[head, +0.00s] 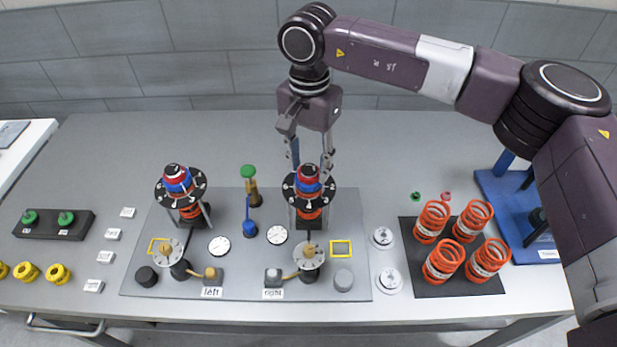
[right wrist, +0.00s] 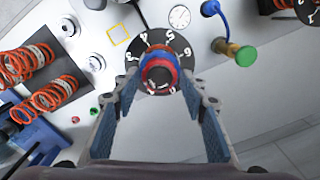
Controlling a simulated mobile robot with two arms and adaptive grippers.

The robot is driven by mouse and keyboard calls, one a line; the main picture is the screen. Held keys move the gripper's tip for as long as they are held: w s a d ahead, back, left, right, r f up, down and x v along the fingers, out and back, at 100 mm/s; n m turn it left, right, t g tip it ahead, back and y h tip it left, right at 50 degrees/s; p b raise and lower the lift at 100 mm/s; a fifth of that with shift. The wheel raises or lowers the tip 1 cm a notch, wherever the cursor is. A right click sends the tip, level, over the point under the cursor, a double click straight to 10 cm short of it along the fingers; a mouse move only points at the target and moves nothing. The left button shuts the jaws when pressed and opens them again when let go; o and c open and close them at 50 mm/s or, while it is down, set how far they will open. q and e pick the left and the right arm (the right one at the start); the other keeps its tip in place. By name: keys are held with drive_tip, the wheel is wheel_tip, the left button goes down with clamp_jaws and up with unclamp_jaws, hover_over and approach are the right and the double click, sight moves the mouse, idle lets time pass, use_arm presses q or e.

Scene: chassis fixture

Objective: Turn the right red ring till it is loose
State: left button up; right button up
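The right red ring (head: 309,170) sits on top of the right upright unit, above a blue band (head: 308,185) and a black numbered disc (head: 290,187). My right gripper (head: 310,158) comes down from above and behind it, with its fingers apart. In the right wrist view the gripper (right wrist: 161,88) is open, with one pad on each side of the red ring (right wrist: 148,72). I cannot tell whether either pad touches it. The numbered disc (right wrist: 135,52) shows behind the ring. My left gripper is not in view.
A similar left unit (head: 180,185) stands on the same grey plate (head: 235,285). Orange springs (head: 444,262) stand on a dark mat at right. The table behind the plate is clear.

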drive_tip(key=shift+s+f, duration=0.1)
drive_tip(key=shift+f+m, duration=0.15)
drive_tip(key=shift+m, duration=0.25)
drive_tip(key=shift+m+b, duration=0.7)
drive_tip(key=shift+m, duration=0.1)
drive_tip(key=m+b, duration=0.1)
drive_tip(key=m, duration=0.3)
drive_tip(key=shift+b, duration=0.4)
drive_tip(key=m+b, duration=0.1)
drive_tip(key=m, duration=0.3)
drive_tip(key=shift+m+b, duration=0.3)
drive_tip(key=shift+b, duration=0.05)
drive_tip(key=m+b, duration=0.2)
drive_tip(key=m, duration=0.4)
drive_tip(key=shift+m+b, duration=0.3)
drive_tip(key=shift+m, duration=0.4)
drive_tip(key=m+b, duration=0.1)
drive_tip(key=m, duration=0.1)
drive_tip(key=shift+m, duration=0.4)
drive_tip(key=shift+m+b, duration=0.35)
drive_tip(key=shift+m, duration=0.55)
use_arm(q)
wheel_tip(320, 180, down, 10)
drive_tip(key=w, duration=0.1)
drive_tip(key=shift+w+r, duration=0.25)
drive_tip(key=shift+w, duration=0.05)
use_arm(e)
drive_tip(key=shift+c, duration=0.3)
